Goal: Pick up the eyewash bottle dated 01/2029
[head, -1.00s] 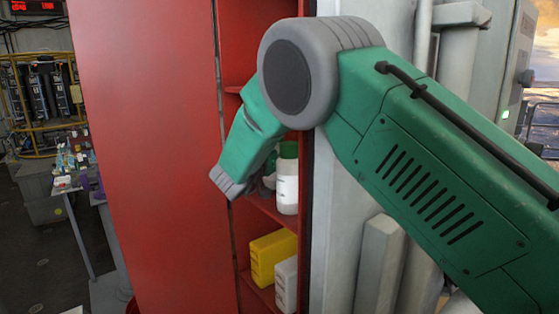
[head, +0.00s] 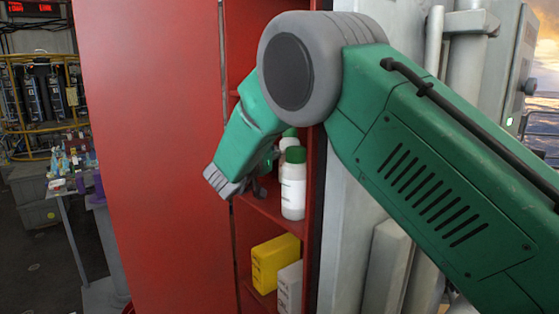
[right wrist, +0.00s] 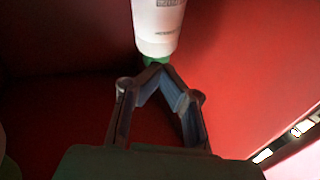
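A white eyewash bottle with a green cap (head: 293,192) stands upright on a shelf of the red cabinet. A second white, green-capped bottle (head: 285,146) shows partly behind it. My right gripper (head: 262,183) is left of these bottles, mostly hidden by my own forearm. In the right wrist view a white bottle (right wrist: 158,28) appears cap-down, with small print too unclear to read. The fingertips (right wrist: 161,68) converge at its green cap; whether they clamp it cannot be told. Part of another bottle (right wrist: 6,165) shows at the left edge. No date is legible. My left gripper is out of view.
A yellow box (head: 275,261) and a white box (head: 289,287) stand on the shelf below. The red cabinet's large side panel (head: 150,150) is left of the opening, and a grey wall is right of it. A cluttered table (head: 72,180) stands far left.

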